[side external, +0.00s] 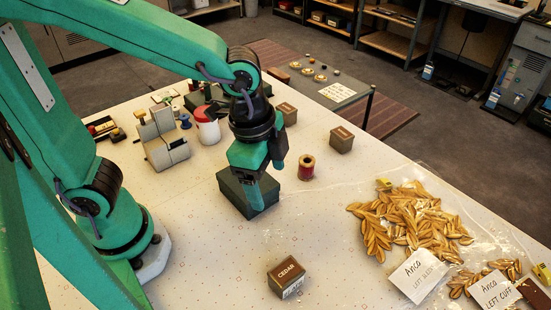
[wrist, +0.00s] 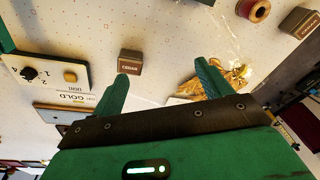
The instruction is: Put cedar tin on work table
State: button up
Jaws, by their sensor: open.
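The dark green box (side external: 232,196) stands close to my gripper. A thread spool (side external: 306,167) and a brown tin (side external: 341,139) stand behind. Clear bags of golden leaves (side external: 410,215) cover the right side. A grey stepped block (side external: 163,143) stands left.

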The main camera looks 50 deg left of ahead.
jog(key=s+a+r+n+t, duration=0.1)
jog(key=a+r+n+t, duration=0.1)
jog(key=a+n, duration=0.4)
jog(key=s+a+r+n+t+y, duration=0.1)
jog(key=a+r+n, duration=0.3)
jog(key=a, duration=0.6)
jog(key=shift+s+a+r+n+t, duration=0.25)
jog(key=shift+s+n+t, duration=0.25)
jog(key=shift+n, duration=0.6)
